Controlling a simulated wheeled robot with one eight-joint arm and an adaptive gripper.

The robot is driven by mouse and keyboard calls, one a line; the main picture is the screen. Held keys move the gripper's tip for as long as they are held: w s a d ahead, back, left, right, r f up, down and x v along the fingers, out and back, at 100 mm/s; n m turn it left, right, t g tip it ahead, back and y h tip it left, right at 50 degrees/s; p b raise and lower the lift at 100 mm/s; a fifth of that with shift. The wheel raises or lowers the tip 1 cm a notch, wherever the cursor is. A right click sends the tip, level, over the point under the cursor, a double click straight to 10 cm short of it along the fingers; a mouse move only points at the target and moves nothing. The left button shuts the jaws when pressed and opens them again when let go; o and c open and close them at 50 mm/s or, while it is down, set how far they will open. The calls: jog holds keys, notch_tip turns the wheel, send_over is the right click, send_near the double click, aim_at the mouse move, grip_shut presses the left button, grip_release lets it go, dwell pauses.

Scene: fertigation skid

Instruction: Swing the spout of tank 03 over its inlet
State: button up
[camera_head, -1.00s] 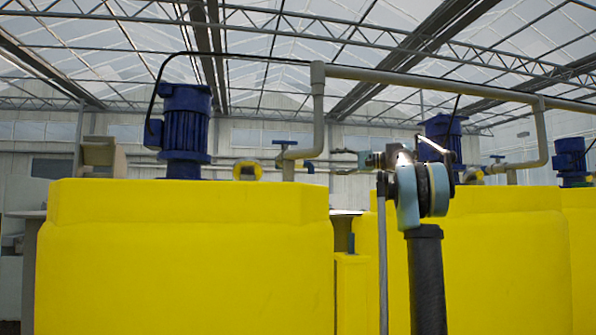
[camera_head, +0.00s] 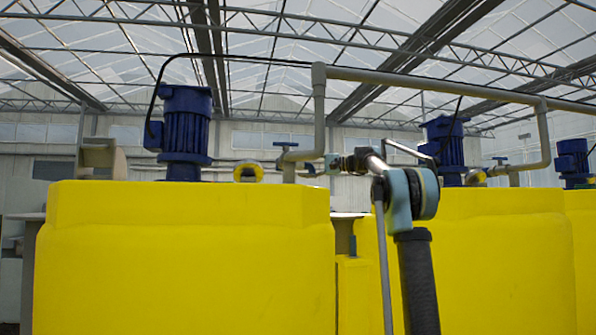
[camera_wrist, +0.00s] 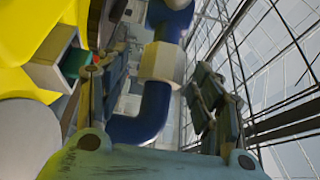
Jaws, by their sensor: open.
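In the wrist view a blue curved pipe (camera_wrist: 143,122) with a cream collar (camera_wrist: 163,63) shows between the two fingers of my gripper (camera_wrist: 152,92); it looks like the spout. The fingers are open, one on each side of it in the picture. I cannot tell whether they touch it or how far beyond them it lies. In the head view my gripper (camera_head: 327,165) reaches left to the pipework beside a blue valve handle (camera_head: 285,144), above the near yellow tank (camera_head: 185,255). A yellow ring-shaped fitting (camera_head: 248,172) sits on that tank's top; I cannot tell if it is the inlet. No tank number is readable.
A grey overhead pipe (camera_head: 430,85) drops down (camera_head: 319,110) close to my gripper. A blue motor (camera_head: 185,130) stands on the near tank; another (camera_head: 446,150) stands behind my arm on the right yellow tank (camera_head: 500,255). A black cable arches above the near tank.

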aim_at(304, 165)
jog(key=shift+w+a, duration=0.15)
jog(key=shift+a, duration=0.7)
jog(key=shift+w+a, duration=0.15)
jog(key=shift+a, duration=0.7)
jog(key=shift+c, duration=0.6)
grip_shut()
